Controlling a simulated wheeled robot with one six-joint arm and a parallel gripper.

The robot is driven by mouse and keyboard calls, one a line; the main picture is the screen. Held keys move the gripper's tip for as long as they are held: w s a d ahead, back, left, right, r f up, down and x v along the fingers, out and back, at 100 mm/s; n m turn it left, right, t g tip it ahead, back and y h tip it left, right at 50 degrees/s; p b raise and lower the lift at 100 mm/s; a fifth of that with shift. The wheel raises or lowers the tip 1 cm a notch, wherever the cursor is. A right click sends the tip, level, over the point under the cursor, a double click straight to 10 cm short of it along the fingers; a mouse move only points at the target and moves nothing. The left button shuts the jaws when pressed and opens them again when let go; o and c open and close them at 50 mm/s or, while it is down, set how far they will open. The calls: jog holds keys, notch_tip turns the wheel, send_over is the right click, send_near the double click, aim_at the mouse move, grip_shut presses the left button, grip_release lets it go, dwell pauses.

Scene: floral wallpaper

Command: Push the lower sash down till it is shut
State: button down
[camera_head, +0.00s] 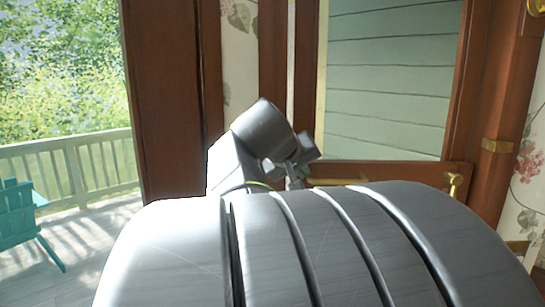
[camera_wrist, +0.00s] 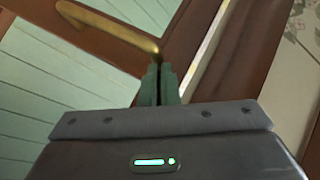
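The window sash (camera_head: 410,171) shows in the head view as a brown wooden rail below a pane, with pale green siding behind it. Brass fittings sit along the rail, one at its right end (camera_head: 455,182). In the wrist view a long brass handle (camera_wrist: 108,28) lies on the brown wood (camera_wrist: 180,45). My gripper (camera_wrist: 158,72) has its two greenish fingers together with only a thin dark line between them. Their tips are at the handle's near end; I cannot tell whether they touch it.
A brown wooden frame (camera_head: 490,150) with a brass fitting (camera_head: 497,145) stands at the right. Floral wallpaper (camera_head: 240,50) is beside the window. At the left, an opening shows a porch railing (camera_head: 85,165) and a teal chair (camera_head: 22,215).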

notch_tip(320, 180, down, 25)
jog(key=b, duration=2)
jog(key=shift+b, duration=0.3)
